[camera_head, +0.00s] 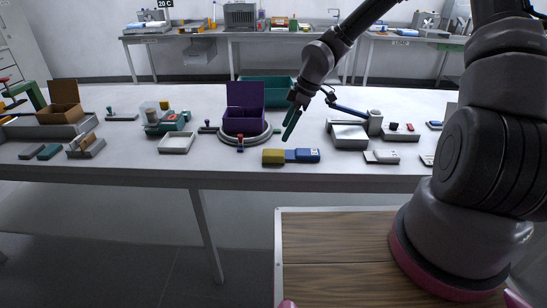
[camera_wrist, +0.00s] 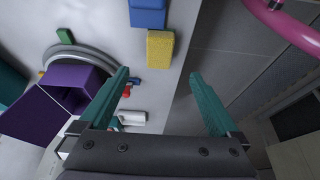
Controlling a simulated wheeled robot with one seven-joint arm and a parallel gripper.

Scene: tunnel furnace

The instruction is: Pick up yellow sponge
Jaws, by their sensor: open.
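The yellow sponge (camera_head: 273,157) lies near the front edge of the white table, its right end next to a blue block (camera_head: 303,156). In the wrist view the sponge (camera_wrist: 160,49) is a rough yellow block beyond my fingertips, touching or very near the blue block (camera_wrist: 148,12). My gripper (camera_head: 291,122) is above the table, higher than the sponge and a little right of it in the head view. In the wrist view its two teal fingers (camera_wrist: 160,90) are wide apart with nothing between them.
A purple open box (camera_head: 244,110) on a round grey base stands behind and left of the sponge. A small red-and-blue item (camera_head: 240,144) is left of it. A grey tray (camera_head: 177,143) lies further left, and a metal device (camera_head: 349,134) stands to the right. The table's front edge is close.

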